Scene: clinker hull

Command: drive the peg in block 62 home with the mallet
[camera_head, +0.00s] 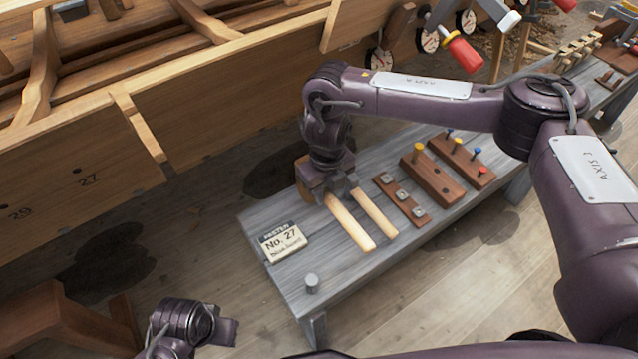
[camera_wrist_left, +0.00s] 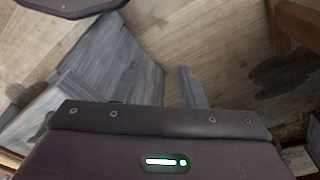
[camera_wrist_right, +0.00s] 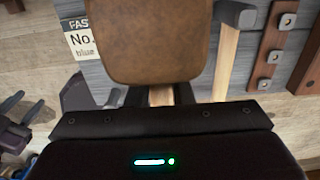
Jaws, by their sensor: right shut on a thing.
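My right gripper (camera_head: 337,192) is shut on the handle of the mallet (camera_head: 349,222) above the grey bench. In the right wrist view, the mallet's broad brown head (camera_wrist_right: 145,40) fills the upper middle, with the handle between the fingers. A hammer (camera_head: 373,213) with a grey head and pale handle lies close beside it. A dark brown block (camera_head: 432,182) with a yellow peg stands on the bench; I cannot read the number 62 on any block. My left gripper (camera_head: 222,330) is low at the left, its fingers apart and empty in the left wrist view (camera_wrist_left: 160,88).
A strip with square metal plates (camera_head: 402,199) and a block with coloured pegs (camera_head: 461,163) lie farther along. The planked hull (camera_head: 220,90) rises behind the bench.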

